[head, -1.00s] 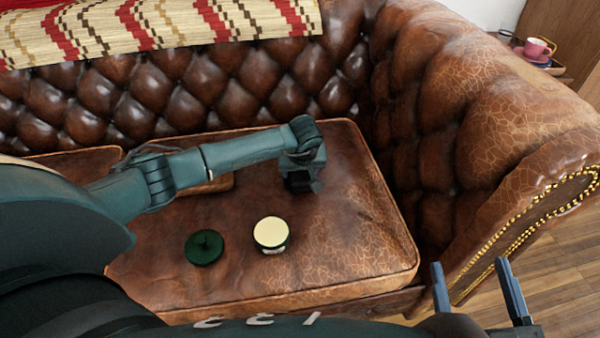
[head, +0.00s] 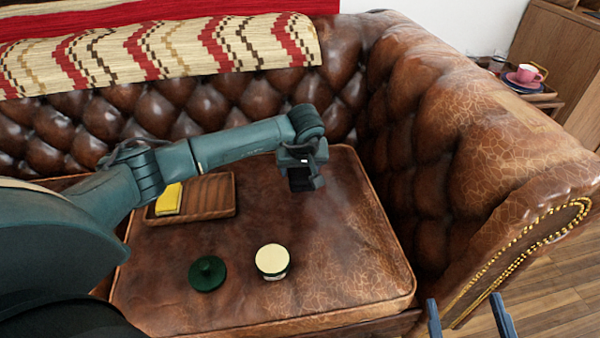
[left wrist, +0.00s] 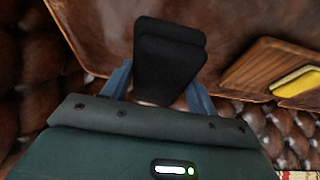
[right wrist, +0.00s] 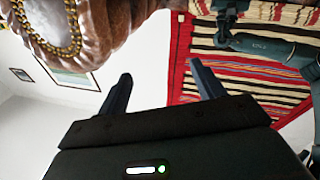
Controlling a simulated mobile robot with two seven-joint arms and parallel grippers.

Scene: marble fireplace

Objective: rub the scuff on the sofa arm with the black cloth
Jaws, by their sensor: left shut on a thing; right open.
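The black cloth (head: 300,180) is held in my left gripper (head: 303,170), above the sofa's seat cushion. In the left wrist view the cloth (left wrist: 170,55) is a folded dark pad between the fingers. The brown leather sofa arm (head: 480,130) rises at the right, well apart from the cloth. A paler patch (head: 530,112) shows on its top; I cannot tell surely whether it is the scuff. My right gripper (head: 465,303) is open and empty, low in front of the sofa arm; its spread fingers also show in the right wrist view (right wrist: 161,75).
An open tin (head: 272,260) with cream contents and a dark green lid (head: 208,273) sit on the cushion. A wooden tray (head: 213,203) holds a yellow cloth (head: 168,199). A pink cup (head: 528,73) stands beyond the arm. A striped blanket (head: 150,50) covers the backrest.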

